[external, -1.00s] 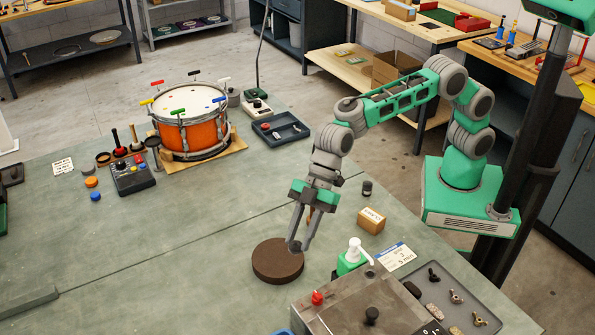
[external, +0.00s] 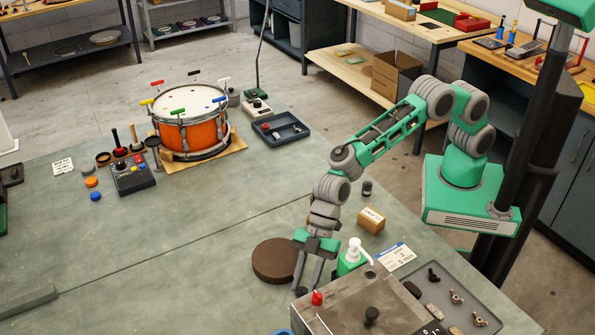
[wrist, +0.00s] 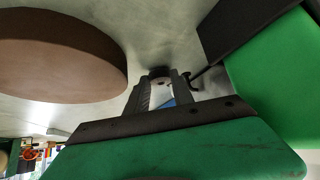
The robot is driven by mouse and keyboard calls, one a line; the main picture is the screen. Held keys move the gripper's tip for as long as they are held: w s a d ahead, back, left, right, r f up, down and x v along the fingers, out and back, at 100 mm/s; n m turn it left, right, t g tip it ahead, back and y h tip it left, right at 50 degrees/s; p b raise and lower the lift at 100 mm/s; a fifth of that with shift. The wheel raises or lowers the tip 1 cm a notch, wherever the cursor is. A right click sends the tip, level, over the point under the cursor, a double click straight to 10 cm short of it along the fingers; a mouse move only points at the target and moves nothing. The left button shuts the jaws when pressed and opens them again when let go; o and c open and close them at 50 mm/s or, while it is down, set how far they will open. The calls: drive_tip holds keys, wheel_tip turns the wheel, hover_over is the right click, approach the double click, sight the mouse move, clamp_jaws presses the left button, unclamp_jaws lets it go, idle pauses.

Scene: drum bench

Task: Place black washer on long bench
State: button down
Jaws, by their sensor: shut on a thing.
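My gripper (external: 307,286) points down low over the long grey-green bench (external: 190,235), just right of a round brown block and left of the metal box. In the wrist view, my gripper (wrist: 161,82) has its fingers closed in on a small dark thing (wrist: 160,71) at their tips, which looks like the black washer. Its shape is mostly hidden by the fingers. In the external view the washer is too small to make out. I cannot tell whether it touches the bench.
The brown round block (external: 274,260) stands close to the left of my gripper. A green pump bottle (external: 351,259) and a metal box with a red knob (external: 362,304) crowd the right. A small carton (external: 371,219) stands behind. The bench's left middle is clear.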

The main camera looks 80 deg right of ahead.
drive_tip(key=shift+d+f+b, duration=0.15)
drive_tip(key=shift+f+b, duration=0.5)
drive_tip(key=shift+f, duration=0.05)
drive_tip(key=c, duration=1.5)
unclamp_jaws()
drive_tip(key=shift+s+f, duration=0.1)
drive_tip(key=shift+o, duration=0.6)
drive_tip(key=shift+d+f, duration=0.15)
drive_tip(key=shift+f, duration=0.05)
drive_tip(key=shift+s+r+p, duration=0.1)
drive_tip(key=shift+r+p, duration=0.1)
drive_tip(key=shift+p, duration=0.15)
drive_tip(key=v, duration=1.2)
drive_tip(key=shift+w+a+r+b, duration=0.3)
drive_tip(key=shift+a+r, duration=0.05)
drive_tip(key=shift+r, duration=0.1)
drive_tip(key=shift+o, duration=0.9)
drive_tip(key=shift+s+d+r, duration=0.1)
drive_tip(key=shift+d+r, duration=0.05)
drive_tip(key=shift+r, duration=0.05)
drive_tip(key=shift+o, duration=1.3)
drive_tip(key=shift+r, duration=0.1)
